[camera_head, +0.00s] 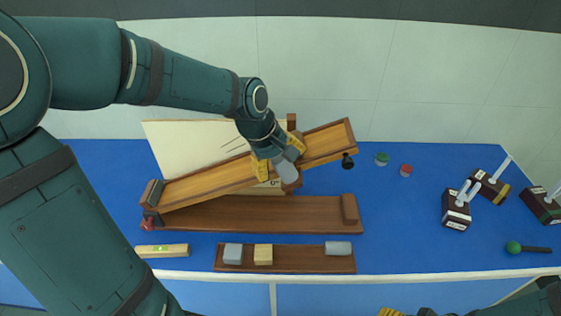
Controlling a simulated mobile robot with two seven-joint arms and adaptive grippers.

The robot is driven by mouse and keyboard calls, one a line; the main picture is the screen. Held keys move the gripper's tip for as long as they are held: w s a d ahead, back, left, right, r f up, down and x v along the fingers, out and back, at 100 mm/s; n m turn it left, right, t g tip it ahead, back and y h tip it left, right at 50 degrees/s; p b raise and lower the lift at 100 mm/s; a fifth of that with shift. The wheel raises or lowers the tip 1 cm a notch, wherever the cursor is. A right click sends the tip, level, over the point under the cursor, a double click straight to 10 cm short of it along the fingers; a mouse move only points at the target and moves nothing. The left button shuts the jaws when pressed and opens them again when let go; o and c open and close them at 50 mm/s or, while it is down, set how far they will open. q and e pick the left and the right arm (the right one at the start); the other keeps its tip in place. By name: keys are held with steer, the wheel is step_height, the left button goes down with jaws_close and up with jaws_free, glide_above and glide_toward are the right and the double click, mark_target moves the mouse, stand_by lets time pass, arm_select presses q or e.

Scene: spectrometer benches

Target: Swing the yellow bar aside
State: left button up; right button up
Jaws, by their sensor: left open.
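A tan wooden ramp (215,182) with brown rims slopes above a dark wooden base (250,214), its right end raised. I cannot make out a separate yellow bar; the yellow pieces over the ramp look like my fingers. My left gripper (278,156) is open over the ramp's middle, its yellow fingers apart. Whether they touch the ramp is unclear. A pale grey rounded piece (287,173) shows beside the fingers. A cream board (190,147) stands behind, partly hidden by my arm. My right gripper (392,312) barely shows at the bottom edge; its jaws are cut off.
Green (382,159) and red (406,170) small pieces and dark boxes (456,212) stand right. The blue mat between is clear.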

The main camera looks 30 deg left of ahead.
arm_select(q)
steer(key=shift+f, duration=0.1)
jaws_close()
